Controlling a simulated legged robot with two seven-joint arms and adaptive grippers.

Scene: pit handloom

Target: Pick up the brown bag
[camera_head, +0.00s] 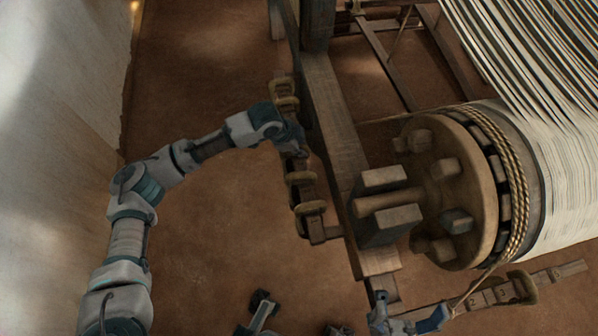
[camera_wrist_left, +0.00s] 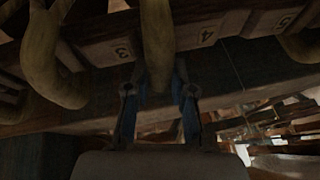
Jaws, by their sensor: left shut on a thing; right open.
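Several brown, loop-shaped bags hang along a numbered wooden rail (camera_head: 330,233) left of the loom frame. My left gripper (camera_head: 298,148) is at the middle of this rail, its fingers mostly hidden in the head view. In the left wrist view, my left gripper (camera_wrist_left: 158,108) is shut on a brown bag (camera_wrist_left: 158,40), which shows as a thick, curved, tan-brown piece between the two fingers. It is still against the rail, between the marks 3 and 4. My right gripper (camera_head: 408,318) is open and empty at the bottom edge, near a second rail.
The wooden loom beam (camera_head: 335,125) runs just right of the rail. A large roller (camera_head: 455,190) wound with rope (camera_head: 515,185) stands further right. Another loop (camera_head: 523,288) sits on the second rail (camera_head: 560,275). The earth floor (camera_head: 220,240) left of the rail is clear.

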